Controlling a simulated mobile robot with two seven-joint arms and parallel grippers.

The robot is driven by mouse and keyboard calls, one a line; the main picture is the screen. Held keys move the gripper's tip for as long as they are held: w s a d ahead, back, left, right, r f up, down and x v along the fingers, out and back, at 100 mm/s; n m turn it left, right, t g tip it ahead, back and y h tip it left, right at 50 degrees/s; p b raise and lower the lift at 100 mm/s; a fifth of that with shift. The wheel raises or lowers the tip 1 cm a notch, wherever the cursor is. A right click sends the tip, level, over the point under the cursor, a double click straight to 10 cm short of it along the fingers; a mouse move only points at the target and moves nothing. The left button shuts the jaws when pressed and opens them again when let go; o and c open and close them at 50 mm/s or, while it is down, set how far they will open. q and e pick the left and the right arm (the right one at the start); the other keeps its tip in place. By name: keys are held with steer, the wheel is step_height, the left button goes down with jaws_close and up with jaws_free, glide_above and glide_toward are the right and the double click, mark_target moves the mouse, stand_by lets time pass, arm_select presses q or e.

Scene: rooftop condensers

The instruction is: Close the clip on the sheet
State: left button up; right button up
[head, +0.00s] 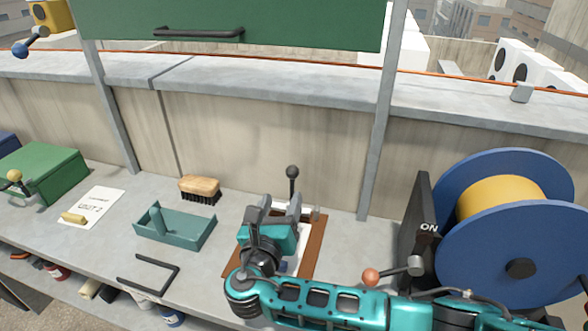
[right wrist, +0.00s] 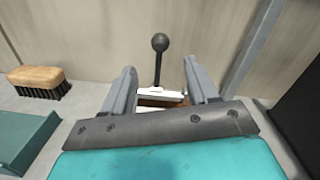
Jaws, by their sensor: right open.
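The clip's upright black lever with a ball knob (head: 292,172) stands at the far end of a brown clipboard (head: 316,243). A white sheet (head: 306,258) lies on the board, mostly hidden by my gripper. In the right wrist view the lever (right wrist: 159,62) rises behind a pale clip bar (right wrist: 160,96), between my fingers in the picture. My right gripper (head: 280,205) is open and empty over the board, its fingers pointing toward the lever and apart from it. It also shows in the right wrist view (right wrist: 162,88). My left gripper is not in view.
A wood-backed brush (head: 200,189) and a teal tray (head: 175,228) stand left of the board. A black bracket handle (head: 150,272) lies nearer. Right are an orange-knobbed lever (head: 372,277) and a large blue reel (head: 510,235). A green box (head: 42,172) and printed card (head: 93,207) lie far left.

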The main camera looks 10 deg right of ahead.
mark_target(291, 177)
steer(key=b+x, duration=0.1)
steer(key=x, duration=1)
steer(key=shift+c, duration=0.2)
jaws_close()
steer(key=shift+f, duration=0.1)
